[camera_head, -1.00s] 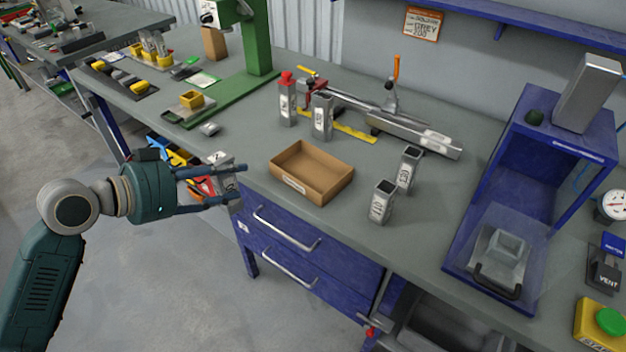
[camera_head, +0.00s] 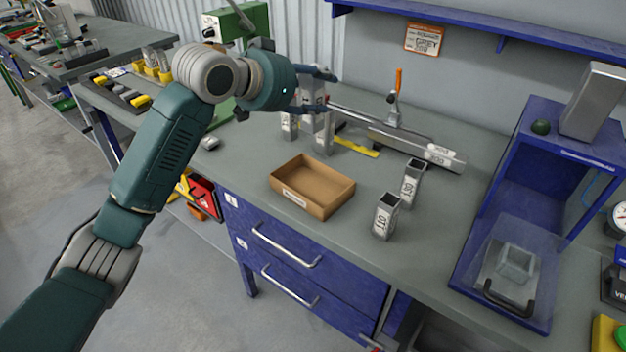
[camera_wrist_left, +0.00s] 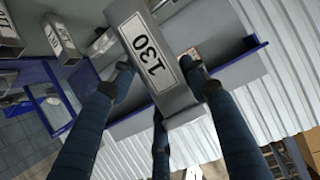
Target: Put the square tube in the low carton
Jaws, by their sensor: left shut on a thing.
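The low carton (camera_head: 325,208) is an open, shallow brown box near the bench's front edge, and looks empty. Two similar square tubes stand right of it, a nearer one (camera_head: 385,218) and a farther one (camera_head: 412,183). My right gripper is out of view.
Another tube (camera_head: 289,127) stands close left of the held one, partly hidden by my gripper. A long metal profile (camera_head: 425,147) and a yellow strip (camera_head: 358,147) lie behind. A blue frame (camera_head: 570,150) stands at right.

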